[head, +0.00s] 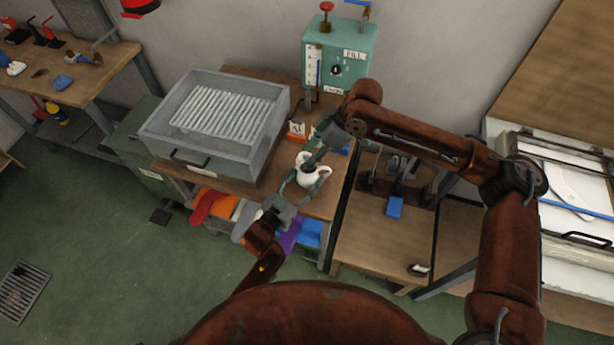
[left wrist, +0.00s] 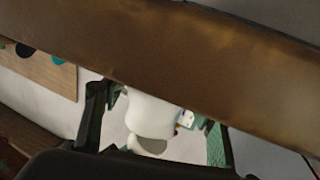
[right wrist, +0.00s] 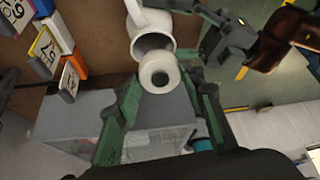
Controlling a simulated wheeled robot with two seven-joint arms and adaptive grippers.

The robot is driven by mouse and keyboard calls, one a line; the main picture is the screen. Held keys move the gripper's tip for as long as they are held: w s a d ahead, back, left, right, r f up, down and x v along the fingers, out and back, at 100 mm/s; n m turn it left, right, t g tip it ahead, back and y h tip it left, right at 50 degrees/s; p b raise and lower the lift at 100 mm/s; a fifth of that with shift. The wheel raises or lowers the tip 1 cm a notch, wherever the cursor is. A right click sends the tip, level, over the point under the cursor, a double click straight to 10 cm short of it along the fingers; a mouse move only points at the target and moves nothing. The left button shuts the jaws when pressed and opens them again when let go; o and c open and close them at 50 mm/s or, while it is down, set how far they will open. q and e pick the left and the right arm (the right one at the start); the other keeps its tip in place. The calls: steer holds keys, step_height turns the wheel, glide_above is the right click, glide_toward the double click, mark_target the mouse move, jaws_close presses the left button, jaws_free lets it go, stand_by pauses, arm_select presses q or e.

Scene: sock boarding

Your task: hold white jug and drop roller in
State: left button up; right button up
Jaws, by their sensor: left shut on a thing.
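The white jug (head: 313,170) is over the right part of the middle workbench. My left gripper (head: 290,190) is shut on it, and the jug shows between the fingers in the left wrist view (left wrist: 150,115). In the right wrist view, the jug's open mouth (right wrist: 155,42) faces my right gripper (right wrist: 163,82). A small pale roller (right wrist: 160,68) with a dark hole is end-on between the right fingertips, in front of the mouth. Whether those fingers press on it is unclear. In the head view my right gripper (head: 322,150) hides the roller.
A grey tray (head: 150,140) with ribbed white contents stands left on the bench. A green machine (head: 340,55) stands at the back. Small labelled blocks (head: 297,132) lie near the jug. My right arm passes over the jug area.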

steer(key=o, duration=0.5)
steer(key=shift+c, duration=0.2)
steer(key=v, duration=1.2)
arm_select(q)
steer(key=o, duration=1.4)
steer(key=shift+o, duration=0.2)
steer(key=shift+s, duration=0.1)
